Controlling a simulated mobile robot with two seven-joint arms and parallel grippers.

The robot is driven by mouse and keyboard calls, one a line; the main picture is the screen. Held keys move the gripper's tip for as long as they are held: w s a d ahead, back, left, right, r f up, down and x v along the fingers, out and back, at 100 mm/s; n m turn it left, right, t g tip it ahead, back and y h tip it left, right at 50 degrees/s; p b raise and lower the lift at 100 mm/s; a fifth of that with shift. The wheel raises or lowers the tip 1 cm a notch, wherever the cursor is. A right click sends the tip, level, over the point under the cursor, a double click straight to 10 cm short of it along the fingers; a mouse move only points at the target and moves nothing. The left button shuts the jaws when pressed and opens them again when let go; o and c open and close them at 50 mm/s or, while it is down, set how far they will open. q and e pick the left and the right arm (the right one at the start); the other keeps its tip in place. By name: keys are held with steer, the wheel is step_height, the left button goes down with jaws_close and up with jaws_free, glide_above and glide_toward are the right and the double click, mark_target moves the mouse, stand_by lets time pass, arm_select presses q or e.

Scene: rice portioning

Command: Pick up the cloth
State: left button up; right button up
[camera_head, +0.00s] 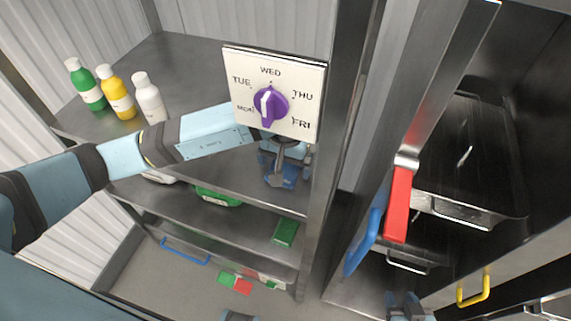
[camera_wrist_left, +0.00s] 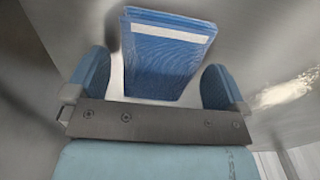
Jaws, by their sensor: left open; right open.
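The cloth is a folded blue bundle with a white stripe. In the left wrist view the cloth (camera_wrist_left: 168,52) lies between the two spread fingers of my left gripper (camera_wrist_left: 160,82), with a gap on each side. In the head view my left gripper (camera_head: 283,158) reaches over the upper metal shelf, partly hidden behind the day dial sign. A blue patch under it (camera_head: 284,181) appears to be the cloth; little of it shows. My right gripper (camera_head: 405,305) is at the bottom edge, right of centre, mostly out of frame and away from the cloth.
Green (camera_head: 86,86), yellow (camera_head: 117,94) and white (camera_head: 149,99) bottles stand on the upper shelf (camera_head: 180,60). The day dial sign (camera_head: 275,62) and a steel post stand close to my left gripper.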

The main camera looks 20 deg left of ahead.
arm_select(q)
steer(key=shift+c, duration=0.5)
steer(key=c, duration=0.8)
steer(key=shift+a+r, duration=0.1)
steer(key=shift+r+b, duration=0.15)
steer(key=shift+b, duration=0.2)
steer(key=r, duration=0.2)
steer(key=r+b, duration=0.1)
steer(key=r, duration=0.1)
steer(key=a+r, duration=0.1)
steer(key=r, duration=0.1)
steer(key=shift+r+b, duration=0.25)
steer(key=shift+b, duration=0.1)
steer(key=a+b, duration=0.1)
steer(key=a, duration=0.5)
steer(key=a+b, duration=0.1)
steer(key=a, duration=0.4)
steer(key=a+b, duration=0.1)
steer(key=a, duration=0.5)
steer(key=shift+w+a+b, duration=0.3)
steer(key=shift+a, duration=0.65)
